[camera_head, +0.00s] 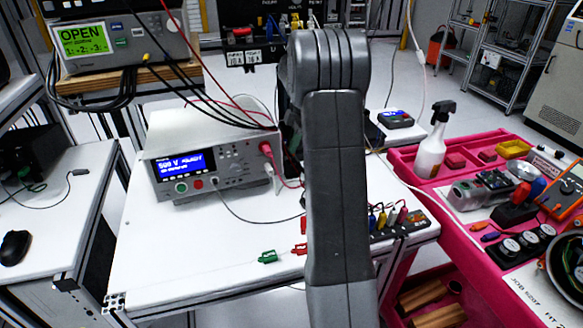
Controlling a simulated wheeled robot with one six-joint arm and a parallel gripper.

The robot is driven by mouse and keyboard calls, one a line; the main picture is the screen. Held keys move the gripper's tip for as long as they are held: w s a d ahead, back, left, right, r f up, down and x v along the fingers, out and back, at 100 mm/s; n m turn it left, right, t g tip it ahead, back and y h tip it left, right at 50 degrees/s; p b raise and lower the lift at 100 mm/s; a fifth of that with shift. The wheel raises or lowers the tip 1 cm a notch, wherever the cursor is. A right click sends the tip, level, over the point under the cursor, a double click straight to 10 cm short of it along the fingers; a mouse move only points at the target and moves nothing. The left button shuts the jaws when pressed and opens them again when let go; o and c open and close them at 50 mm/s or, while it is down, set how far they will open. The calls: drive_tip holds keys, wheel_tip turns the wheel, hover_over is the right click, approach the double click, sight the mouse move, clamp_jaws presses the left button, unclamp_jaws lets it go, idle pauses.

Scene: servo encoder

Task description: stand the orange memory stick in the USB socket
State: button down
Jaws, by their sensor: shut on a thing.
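My own grey arm rises through the middle of the view and covers what lies behind it. My gripper cannot be made out; it is hidden behind the arm or out of view. I cannot make out the orange memory stick or the USB socket. A white instrument (211,155) with a blue display stands on the white table (150,255), left of my arm.
Green (268,257) and red clips with leads lie on the table. A rack of coloured plugs (400,222) is right of my arm. A pink cart (440,215) holds a spray bottle (433,140) and several tools. The table's front left is clear.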

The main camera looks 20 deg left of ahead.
drive_tip(key=shift+f, duration=0.2)
drive_tip(key=shift+f+b, duration=0.5)
drive_tip(key=shift+f, duration=0.35)
drive_tip(key=c, duration=1.5)
unclamp_jaws()
drive_tip(key=shift+o, duration=0.2)
drive_tip(key=p+v, duration=0.1)
drive_tip(key=v, duration=1.2)
drive_tip(key=shift+r, duration=0.4)
